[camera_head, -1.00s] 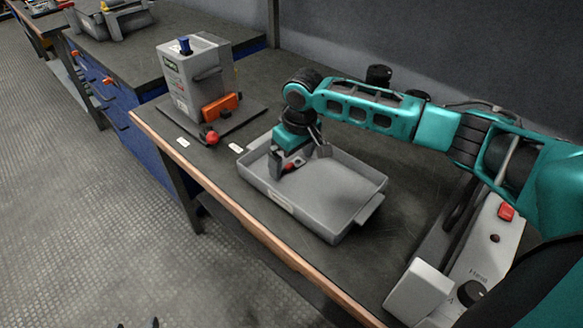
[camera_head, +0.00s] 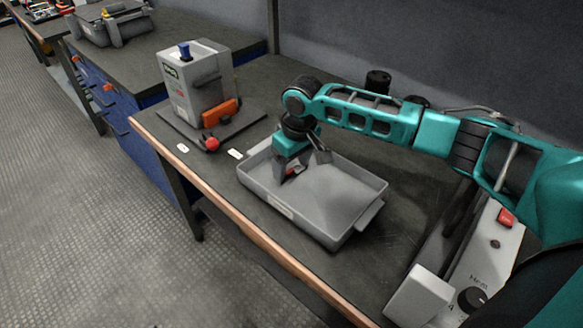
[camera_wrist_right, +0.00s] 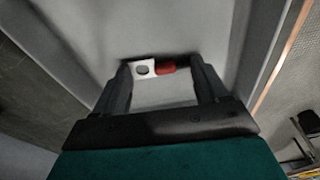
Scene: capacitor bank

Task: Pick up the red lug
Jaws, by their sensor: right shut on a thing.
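The red lug (camera_wrist_right: 166,68) has a red sleeve and a pale flat end with a round hole. In the right wrist view it lies crosswise between the fingertips of my right gripper (camera_wrist_right: 158,72), which is shut on it. In the head view the gripper (camera_head: 295,172) points down into the left part of the grey tray (camera_head: 330,236). Only a small red bit of the lug (camera_head: 291,171) shows there, partly hidden by the fingers. I cannot tell whether the lug touches the tray floor. My left gripper is not in view.
A grey box unit (camera_head: 196,84) with a blue top knob, an orange part (camera_head: 221,113) and a red ball (camera_head: 211,144) stands left of the tray. A pale control box (camera_head: 418,297) is at the lower right. The tray's right part is empty.

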